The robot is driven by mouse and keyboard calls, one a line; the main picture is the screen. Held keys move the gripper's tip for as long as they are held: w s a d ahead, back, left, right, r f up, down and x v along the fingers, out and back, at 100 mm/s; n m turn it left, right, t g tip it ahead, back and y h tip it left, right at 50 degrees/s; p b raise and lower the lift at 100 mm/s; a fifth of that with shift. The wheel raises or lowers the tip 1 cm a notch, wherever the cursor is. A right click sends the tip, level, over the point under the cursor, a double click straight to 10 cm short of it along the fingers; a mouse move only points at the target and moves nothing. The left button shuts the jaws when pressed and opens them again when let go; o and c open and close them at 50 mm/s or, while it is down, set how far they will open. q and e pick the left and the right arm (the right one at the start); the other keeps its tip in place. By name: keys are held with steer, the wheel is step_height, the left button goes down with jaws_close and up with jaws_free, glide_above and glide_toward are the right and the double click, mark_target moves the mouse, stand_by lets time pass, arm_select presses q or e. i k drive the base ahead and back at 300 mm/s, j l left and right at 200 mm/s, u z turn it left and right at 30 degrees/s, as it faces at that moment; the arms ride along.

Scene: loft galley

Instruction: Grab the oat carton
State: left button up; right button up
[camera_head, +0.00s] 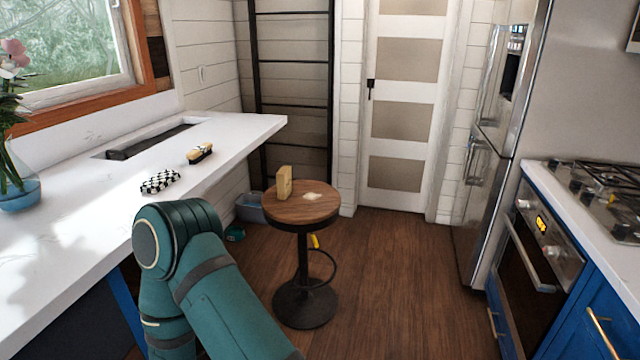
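A tan upright carton (284,182), likely the oat carton, stands on the round wooden top of a stool (318,206), left of its middle. Its label is too small to read. A small pale flat item (312,196) lies beside it on the stool top. One of my teal arms shows at the lower left, in front of the counter and short of the stool. Neither of my grippers is in view.
A white counter (100,222) runs along the left, with a checkered item (160,182) and a small yellow-and-black item (199,153) on it. A blue vase (18,190) holds flowers. The fridge (492,150) and oven (535,250) stand at right.

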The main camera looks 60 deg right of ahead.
mark_target(284, 187)
steer(key=z, duration=1.9)
steer(key=i+l, duration=0.3)
steer(key=i, duration=0.15)
steer(key=i+l, duration=0.3)
steer(key=i, duration=0.1)
